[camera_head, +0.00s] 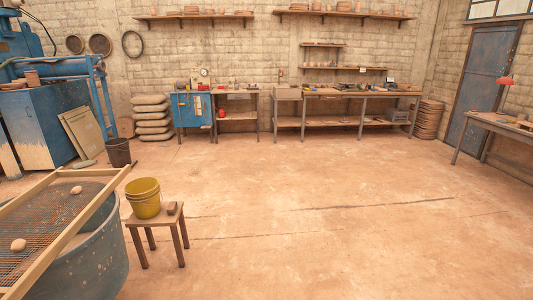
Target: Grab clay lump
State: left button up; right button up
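Two pale, rounded lumps that look like clay lie on a wood-framed mesh screen at the lower left. One lump (76,190) is near the far end of the screen. The other lump (18,245) is nearer, by the left edge of the picture. A small brown block (172,208) sits on a wooden stool; I cannot tell whether it is clay. Neither of my grippers shows in the head view.
The screen frame (70,233) rests over a blue tub (95,262). A yellow bucket (144,198) stands on the stool (160,219). A dark bin (118,152) stands behind. Workbenches line the back wall, and a table (500,123) is at right. The middle floor is clear.

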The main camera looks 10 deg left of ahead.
aim_at(78, 189)
jog(key=z, duration=0.15)
jog(key=i, duration=2.4)
jog(key=u, duration=0.35)
jog(key=i, duration=1.8)
jog(key=u, duration=1.85)
jog(key=i, duration=1.15)
jog(key=u, duration=0.85)
